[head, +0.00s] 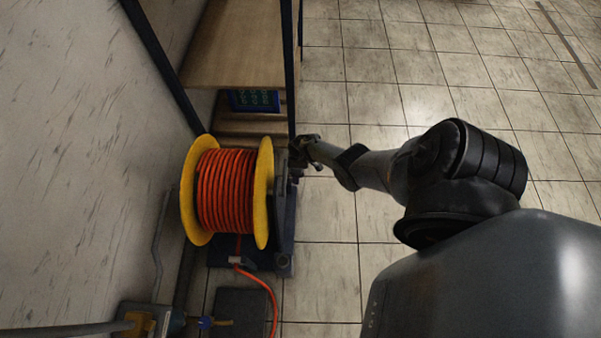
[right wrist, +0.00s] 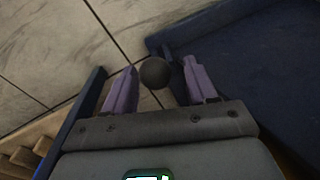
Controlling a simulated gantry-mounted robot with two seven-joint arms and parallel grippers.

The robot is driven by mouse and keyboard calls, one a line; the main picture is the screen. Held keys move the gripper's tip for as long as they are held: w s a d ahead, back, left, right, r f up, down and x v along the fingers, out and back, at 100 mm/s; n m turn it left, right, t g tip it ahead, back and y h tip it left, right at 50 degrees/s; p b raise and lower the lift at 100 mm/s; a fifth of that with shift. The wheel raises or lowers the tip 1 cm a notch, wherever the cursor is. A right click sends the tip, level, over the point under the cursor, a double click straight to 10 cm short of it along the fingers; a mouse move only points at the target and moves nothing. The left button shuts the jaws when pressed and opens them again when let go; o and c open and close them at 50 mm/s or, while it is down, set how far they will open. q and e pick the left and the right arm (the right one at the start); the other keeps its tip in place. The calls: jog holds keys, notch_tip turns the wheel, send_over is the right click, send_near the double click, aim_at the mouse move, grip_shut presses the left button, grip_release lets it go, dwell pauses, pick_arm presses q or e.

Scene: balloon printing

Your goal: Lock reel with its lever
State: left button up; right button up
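The reel (head: 226,190) has yellow flanges and orange hose wound on it, and it sits in a dark stand (head: 283,235) beside the wall in the head view. My right gripper (head: 303,150) is at the right side of the stand, near its upper end. In the right wrist view, the two purple fingers of my right gripper (right wrist: 160,66) are apart. A round black knob (right wrist: 155,73), seemingly the lever's end, lies between the fingertips, with gaps on both sides. The rest of the lever is hidden. My left gripper is not in view.
A wooden shelf unit (head: 235,45) with dark posts stands behind the reel. A blue device with a display (head: 254,100) is under it. Orange hose (head: 266,285) runs from the reel's base along the floor. The tiled floor (head: 450,70) at right is clear.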

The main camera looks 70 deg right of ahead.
jog(key=shift+s+r, duration=0.1)
jog(key=shift+s, duration=0.2)
jog(key=shift+d+r+p, duration=0.1)
jog(key=shift+r+p, duration=0.2)
jog(key=shift+p, duration=0.1)
jog(key=r+p, duration=0.4)
jog(key=r, duration=0.1)
jog(key=r+p, duration=0.3)
jog(key=shift+w+d+r, duration=0.1)
jog(key=shift+w+d, duration=0.1)
jog(key=shift+d, duration=0.15)
jog(key=shift+r+p, duration=0.6)
jog(key=shift+r, duration=0.25)
jog(key=shift+w, duration=0.1)
jog(key=shift+d, duration=0.1)
